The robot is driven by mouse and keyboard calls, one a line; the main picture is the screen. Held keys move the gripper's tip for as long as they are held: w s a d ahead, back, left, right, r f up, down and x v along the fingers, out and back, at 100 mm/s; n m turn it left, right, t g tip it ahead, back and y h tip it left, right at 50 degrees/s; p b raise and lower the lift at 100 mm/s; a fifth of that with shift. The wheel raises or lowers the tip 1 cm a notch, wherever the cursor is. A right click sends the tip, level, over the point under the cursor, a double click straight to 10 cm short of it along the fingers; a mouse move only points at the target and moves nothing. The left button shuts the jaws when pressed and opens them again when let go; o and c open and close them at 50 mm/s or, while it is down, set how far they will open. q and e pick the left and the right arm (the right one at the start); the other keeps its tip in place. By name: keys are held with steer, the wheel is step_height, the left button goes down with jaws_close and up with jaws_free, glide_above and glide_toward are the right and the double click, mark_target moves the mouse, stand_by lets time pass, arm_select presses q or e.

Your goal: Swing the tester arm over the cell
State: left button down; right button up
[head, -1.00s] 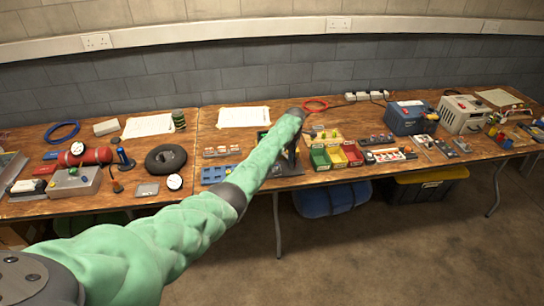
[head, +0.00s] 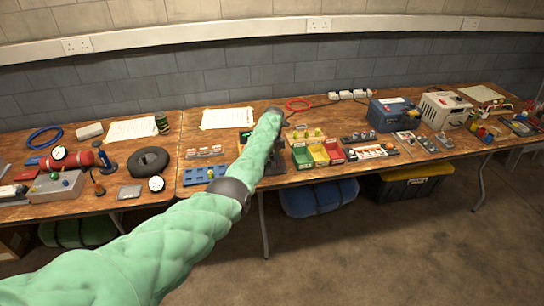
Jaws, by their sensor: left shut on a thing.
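My left arm, in a green quilted sleeve, reaches from the bottom left across the bench (head: 365,172). My left gripper (head: 278,160) points down at the arm's far end, dark and largely hidden behind the sleeve. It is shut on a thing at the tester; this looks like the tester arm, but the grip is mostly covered. A dark unit with a small green display (head: 246,135) shows just left of my wrist. I cannot make out the cell or whether the tester arm is over it. My right gripper is out of view.
A blue tray (head: 194,176) lies left of my gripper. Green, yellow and red bins (head: 319,154) stand close on its right. Further right are a blue box (head: 394,114) and a beige power unit (head: 446,110).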

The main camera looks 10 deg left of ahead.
arm_select(q)
steer(key=shift+n, duration=1.1)
steer(key=c, duration=1.1)
jaws_free()
steer(key=shift+c, duration=0.2)
steer(key=shift+o, duration=0.4)
steer(key=shift+r, duration=0.25)
step_height(320, 180, up, 7)
steer(key=shift+r+b, duration=0.15)
steer(key=shift+b, duration=0.85)
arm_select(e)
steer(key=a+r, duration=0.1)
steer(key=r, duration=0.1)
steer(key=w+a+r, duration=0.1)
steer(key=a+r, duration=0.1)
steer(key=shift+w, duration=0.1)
